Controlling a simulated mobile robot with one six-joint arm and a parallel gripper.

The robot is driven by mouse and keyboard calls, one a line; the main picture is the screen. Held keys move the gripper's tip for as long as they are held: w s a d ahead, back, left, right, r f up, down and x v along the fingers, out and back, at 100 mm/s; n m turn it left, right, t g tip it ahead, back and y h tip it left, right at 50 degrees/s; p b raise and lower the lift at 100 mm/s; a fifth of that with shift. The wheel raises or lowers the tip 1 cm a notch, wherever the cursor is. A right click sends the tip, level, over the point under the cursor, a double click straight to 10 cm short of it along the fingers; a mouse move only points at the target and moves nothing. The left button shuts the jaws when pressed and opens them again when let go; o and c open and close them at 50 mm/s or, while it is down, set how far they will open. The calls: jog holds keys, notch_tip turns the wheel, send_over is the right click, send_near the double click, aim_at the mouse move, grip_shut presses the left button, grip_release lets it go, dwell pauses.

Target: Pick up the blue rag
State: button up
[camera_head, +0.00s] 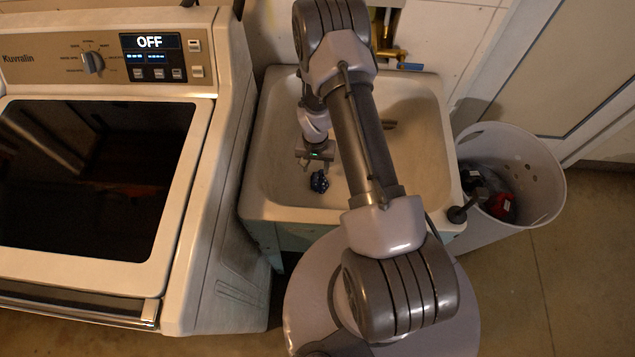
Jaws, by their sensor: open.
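A small crumpled dark blue rag with lighter specks (319,182) lies in the basin of the white utility sink (275,150), toward its near side. My gripper (316,163) reaches down into the sink, just above the rag in the picture. It is open. The fingers are small and partly unclear here, and I cannot tell whether they touch the rag. My arm hides the middle and part of the right of the basin.
A white washer or dryer (190,210) with a display reading OFF stands left of the sink. A white perforated hamper (545,185) with dark and red cloth (500,205) stands at the right. A brass faucet (388,50) is on the wall behind.

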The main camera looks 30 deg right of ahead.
notch_tip(320, 180, down, 5)
jog(key=shift+f+b, duration=0.1)
jog(key=shift+b, duration=1.05)
jog(key=shift+r, duration=0.2)
jog(key=shift+c, duration=0.9)
grip_shut()
notch_tip(320, 180, up, 10)
jog(key=p, duration=0.4)
notch_tip(320, 180, up, 20)
jog(key=r+p, duration=0.1)
jog(key=p, duration=2)
send_over(316, 176)
jog(key=shift+w+f+b, duration=0.1)
jog(key=shift+f+b, duration=0.2)
